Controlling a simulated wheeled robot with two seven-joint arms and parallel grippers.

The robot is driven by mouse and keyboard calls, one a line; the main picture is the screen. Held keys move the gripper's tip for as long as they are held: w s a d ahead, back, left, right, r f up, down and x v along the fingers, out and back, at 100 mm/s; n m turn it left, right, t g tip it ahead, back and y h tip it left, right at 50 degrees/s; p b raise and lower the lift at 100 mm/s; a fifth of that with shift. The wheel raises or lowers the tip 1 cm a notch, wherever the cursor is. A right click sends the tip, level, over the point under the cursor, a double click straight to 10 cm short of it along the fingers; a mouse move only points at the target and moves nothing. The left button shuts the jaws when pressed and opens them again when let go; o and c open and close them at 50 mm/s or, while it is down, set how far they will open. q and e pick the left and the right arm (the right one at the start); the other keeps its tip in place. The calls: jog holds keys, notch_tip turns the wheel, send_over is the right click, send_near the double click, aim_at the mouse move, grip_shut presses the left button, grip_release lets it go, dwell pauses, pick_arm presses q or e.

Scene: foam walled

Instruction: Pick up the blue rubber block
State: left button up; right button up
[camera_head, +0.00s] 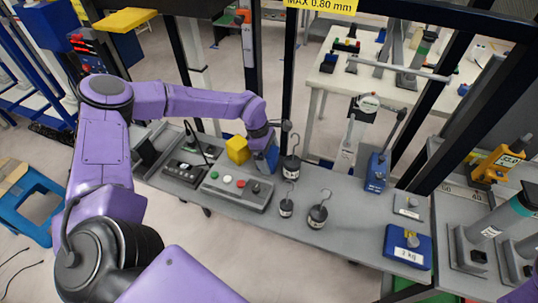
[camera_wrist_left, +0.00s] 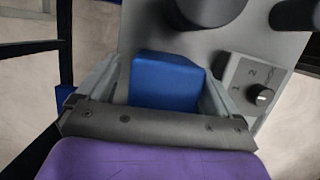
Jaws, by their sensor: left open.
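The blue rubber block (camera_wrist_left: 165,82) stands between the two grey fingers of my left gripper (camera_wrist_left: 158,92) in the left wrist view. The fingers are open, one on each side of the block; I cannot tell whether either touches it. In the head view my left gripper (camera_head: 264,158) reaches down to the grey bench, just right of a yellow block (camera_head: 237,150). There the blue block is hard to tell apart from the gripper. My right gripper is not in view.
A grey control box (camera_head: 237,188) with buttons lies in front of my left gripper. Several dark hooked weights, one of them (camera_head: 317,216), stand to its right. A blue weighing scale (camera_head: 408,252) sits at the bench's right. A dark post rises behind.

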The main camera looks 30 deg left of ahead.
pick_arm(q)
jog(key=shift+s+d+f, duration=0.1)
jog(key=shift+f, duration=0.35)
jog(key=c, duration=1.2)
jog(key=shift+c, duration=0.2)
